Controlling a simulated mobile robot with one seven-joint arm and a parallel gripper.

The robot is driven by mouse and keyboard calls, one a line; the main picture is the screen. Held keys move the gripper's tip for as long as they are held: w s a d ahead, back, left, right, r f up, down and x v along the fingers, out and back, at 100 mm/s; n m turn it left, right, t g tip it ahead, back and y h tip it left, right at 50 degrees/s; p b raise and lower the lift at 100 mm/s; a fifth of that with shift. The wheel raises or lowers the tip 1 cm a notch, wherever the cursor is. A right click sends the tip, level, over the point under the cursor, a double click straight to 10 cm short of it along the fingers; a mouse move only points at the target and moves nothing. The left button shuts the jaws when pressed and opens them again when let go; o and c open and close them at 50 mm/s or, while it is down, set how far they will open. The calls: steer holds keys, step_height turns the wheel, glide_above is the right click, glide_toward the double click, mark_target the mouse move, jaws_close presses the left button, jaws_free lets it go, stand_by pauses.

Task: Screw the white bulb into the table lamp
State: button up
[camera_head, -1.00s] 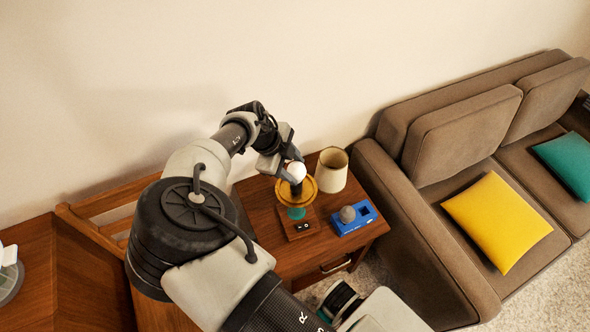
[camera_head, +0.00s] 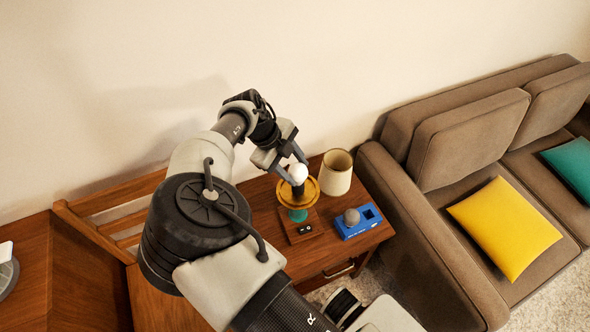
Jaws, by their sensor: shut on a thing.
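The white bulb (camera_head: 298,173) is between the fingertips of my gripper (camera_head: 294,172), which is shut on it. The bulb is over the middle of the table lamp (camera_head: 284,193), which has a round yellow-gold ring, a teal part below and a wooden base (camera_head: 303,230) with a small black switch panel. A dark piece shows just below the bulb at the lamp's centre. I cannot tell whether the bulb's thread is in the socket.
The lamp stands on a wooden side table (camera_head: 268,222). A cream lampshade (camera_head: 336,172) stands behind it to the right. A blue holder (camera_head: 370,218) with a grey bulb (camera_head: 351,217) and an empty square recess is at the front right. A brown sofa (camera_head: 420,240) adjoins on the right.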

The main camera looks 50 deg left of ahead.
steer(key=shift+s+f+m+g+h+b, duration=0.25)
steer(key=shift+f+m+h+b, duration=0.2)
steer(key=shift+m+b, duration=0.55)
steer(key=shift+m, duration=0.3)
steer(key=shift+d+r, duration=0.1)
steer(key=o, duration=1.1)
steer(key=shift+w, duration=0.1)
steer(key=shift+r, duration=0.15)
steer(key=shift+a, duration=0.2)
steer(key=shift+r, duration=0.25)
steer(key=v, duration=1.7)
steer(key=shift+w+a, duration=0.1)
steer(key=shift+w, duration=0.1)
